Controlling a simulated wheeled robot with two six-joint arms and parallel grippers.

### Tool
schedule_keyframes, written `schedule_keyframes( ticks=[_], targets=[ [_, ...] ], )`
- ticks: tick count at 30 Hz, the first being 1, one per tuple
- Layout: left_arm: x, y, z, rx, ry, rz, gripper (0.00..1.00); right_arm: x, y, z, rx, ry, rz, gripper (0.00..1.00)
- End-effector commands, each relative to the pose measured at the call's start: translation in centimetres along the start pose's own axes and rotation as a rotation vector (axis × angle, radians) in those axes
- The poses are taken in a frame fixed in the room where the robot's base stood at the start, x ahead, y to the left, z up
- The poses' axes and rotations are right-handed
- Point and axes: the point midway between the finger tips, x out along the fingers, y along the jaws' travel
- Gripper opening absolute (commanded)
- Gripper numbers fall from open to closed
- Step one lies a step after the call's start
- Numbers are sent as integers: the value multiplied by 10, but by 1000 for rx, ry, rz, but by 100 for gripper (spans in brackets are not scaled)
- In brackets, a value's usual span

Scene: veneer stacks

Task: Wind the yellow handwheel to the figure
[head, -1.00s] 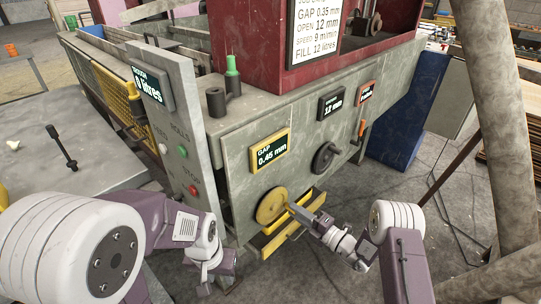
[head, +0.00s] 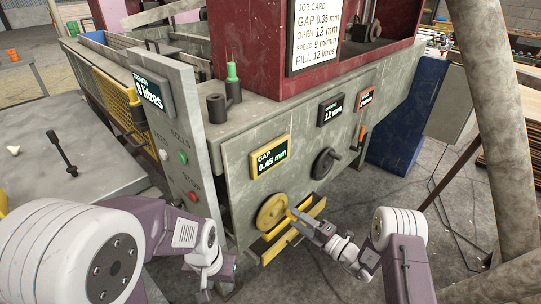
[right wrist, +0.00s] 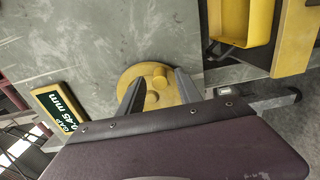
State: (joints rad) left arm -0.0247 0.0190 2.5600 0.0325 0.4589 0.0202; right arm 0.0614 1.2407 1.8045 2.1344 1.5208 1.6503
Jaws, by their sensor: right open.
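The yellow handwheel (head: 272,211) is on the front panel of the grey machine, low down. The yellow-framed gap display (head: 270,157) above it reads 0.45 mm. The job card (head: 318,30) gives GAP 0.35 mm. My right gripper (head: 291,212) is at the wheel's right edge. In the right wrist view its open fingers (right wrist: 158,92) stand on either side of round yellow bosses on the wheel (right wrist: 131,76); I cannot tell whether they touch. My left gripper (head: 227,285) hangs low, left of the wheel, its fingers too unclear to read.
A dark handwheel (head: 323,163) is up and right, below the 12 mm display (head: 331,108). A yellow open tray (head: 271,252) juts out just under the yellow wheel. The control post (head: 172,140) with buttons stands left. A slanting column (head: 497,120) is at right.

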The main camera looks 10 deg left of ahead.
Motion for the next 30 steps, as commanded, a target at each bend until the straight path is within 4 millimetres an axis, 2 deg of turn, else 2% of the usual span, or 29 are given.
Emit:
schedule_keyframes(
  ticks=[13,17,24,26,27,29,30],
  targets=[
    [-17,0,-2,0,0,0,36,-55,2,1,3,-4,-1,41],
    [-18,0,-2,0,0,0,36,-61,1,0,3,-2,0,41],
    [-18,0,-2,0,0,0,36,-61,1,0,2,0,0,41],
    [-24,0,-2,0,0,0,36,-57,12,-2,-9,10,5,41],
    [-29,1,-3,0,0,0,36,-52,28,0,-34,19,16,41],
    [-38,1,-4,0,0,0,36,-42,66,3,-96,38,44,41],
    [-46,1,-5,0,0,0,36,-34,100,2,-144,56,67,41]
  ],
)
